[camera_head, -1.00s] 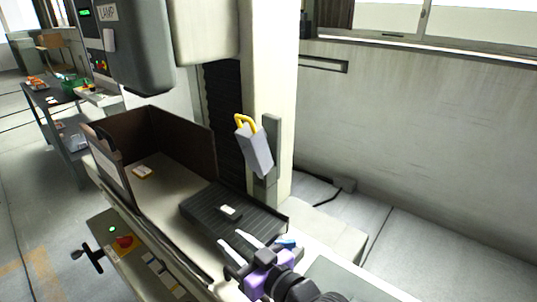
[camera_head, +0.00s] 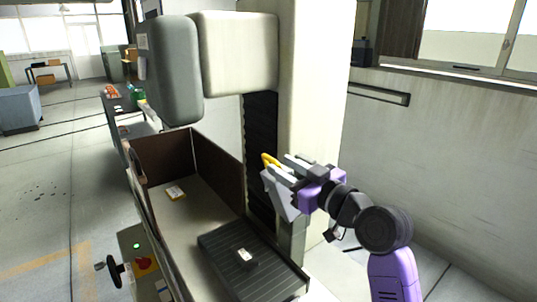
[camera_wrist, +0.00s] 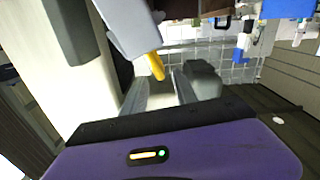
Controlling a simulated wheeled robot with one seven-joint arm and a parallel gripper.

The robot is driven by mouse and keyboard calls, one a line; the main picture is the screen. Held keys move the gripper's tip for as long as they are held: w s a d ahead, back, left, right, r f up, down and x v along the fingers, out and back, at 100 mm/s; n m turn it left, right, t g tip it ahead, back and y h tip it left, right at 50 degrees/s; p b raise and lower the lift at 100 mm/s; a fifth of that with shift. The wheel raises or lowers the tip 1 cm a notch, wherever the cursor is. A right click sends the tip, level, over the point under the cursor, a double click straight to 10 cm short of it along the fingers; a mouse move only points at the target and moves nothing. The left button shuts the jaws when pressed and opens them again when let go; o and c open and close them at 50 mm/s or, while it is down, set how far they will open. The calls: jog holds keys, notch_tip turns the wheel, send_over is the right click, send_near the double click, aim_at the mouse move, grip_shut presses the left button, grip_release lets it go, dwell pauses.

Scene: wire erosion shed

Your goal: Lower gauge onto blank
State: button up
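The blank seems to be the small pale-topped piece (camera_head: 244,256) on the dark ribbed plate (camera_head: 272,278), below and left of my gripper.
The grey machine head (camera_head: 175,70) overhangs the tank. The pale column (camera_head: 312,75) stands close to my gripper. Open floor lies at left.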

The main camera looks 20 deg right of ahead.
aim_at(266, 158)
jog(key=p+x, duration=0.2)
jog(key=x, duration=0.5)
jog(key=shift+w+a, duration=0.1)
grip_shut()
jog(key=shift+f, duration=0.15)
dwell(1.2)
